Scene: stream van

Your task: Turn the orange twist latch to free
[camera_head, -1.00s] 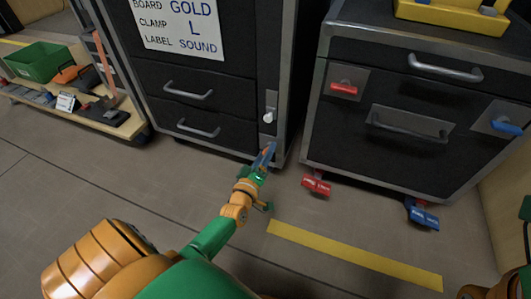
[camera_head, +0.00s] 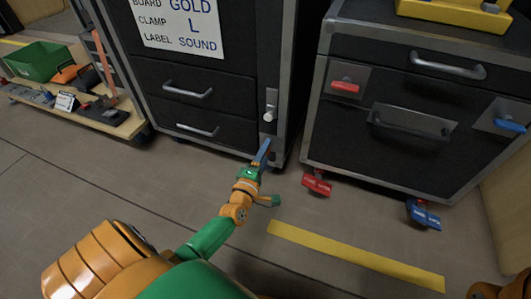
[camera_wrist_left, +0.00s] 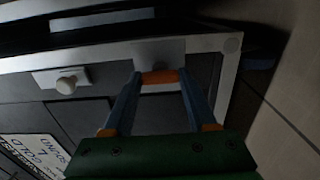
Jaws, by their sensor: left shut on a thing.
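The orange twist latch (camera_wrist_left: 160,76) shows in the left wrist view as a short orange bar on a pale plate at the edge of the dark cabinet. My left gripper (camera_head: 264,146) is low at the cabinet's front right corner in the head view. Its two blue fingers are shut on the latch, one at each end of the bar. In the head view the fingers hide the latch. My right gripper is not in view.
A white knob (camera_head: 270,114) sits above the gripper on the same cabinet (camera_head: 230,135), and shows in the wrist view too (camera_wrist_left: 68,84). A second cabinet (camera_head: 350,150) with red and blue levers stands to the right. A narrow gap separates them; the floor in front is mostly clear.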

